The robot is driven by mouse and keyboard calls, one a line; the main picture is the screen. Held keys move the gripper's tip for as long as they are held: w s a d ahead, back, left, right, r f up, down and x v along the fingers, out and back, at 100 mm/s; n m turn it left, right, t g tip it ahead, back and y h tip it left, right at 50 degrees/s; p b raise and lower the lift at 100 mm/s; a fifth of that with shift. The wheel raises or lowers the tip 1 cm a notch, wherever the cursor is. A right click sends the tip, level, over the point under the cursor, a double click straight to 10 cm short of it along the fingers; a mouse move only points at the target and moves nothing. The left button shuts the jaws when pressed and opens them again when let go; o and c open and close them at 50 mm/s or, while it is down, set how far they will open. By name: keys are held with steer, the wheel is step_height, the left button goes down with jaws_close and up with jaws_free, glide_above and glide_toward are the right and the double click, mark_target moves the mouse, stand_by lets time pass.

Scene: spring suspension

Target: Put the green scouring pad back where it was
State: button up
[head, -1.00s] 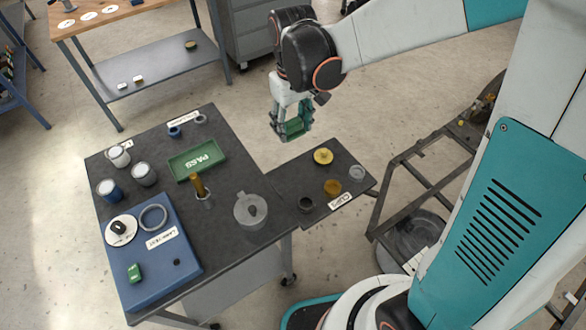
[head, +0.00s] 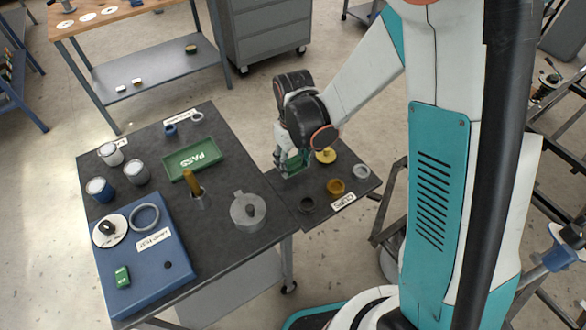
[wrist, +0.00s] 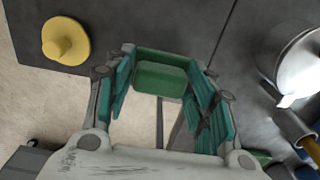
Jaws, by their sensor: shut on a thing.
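The green scouring pad (wrist: 160,80) is between the teal fingers of my gripper (wrist: 162,95) in the wrist view. In the head view my gripper (head: 291,163) is shut on the pad, low over the back left part of the small side shelf (head: 290,203). The fingers largely hide the pad there. I cannot tell whether the pad touches the shelf.
A yellow knobbed lid (head: 326,156) is just right of my gripper. An amber cup (head: 335,187), a dark cup (head: 306,205) and a clear ring (head: 361,171) stand on the shelf. The main table holds a green PASS tray (head: 192,158) and a lidded grey pot (head: 248,210).

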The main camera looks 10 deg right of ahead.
mark_target(293, 167)
step_height(293, 167, down, 3)
steer(key=shift+f+b, duration=0.2)
steer(key=shift+b, duration=0.3)
steer(key=o, duration=1)
steer(key=shift+o, duration=0.2)
steer(key=shift+r, duration=0.15)
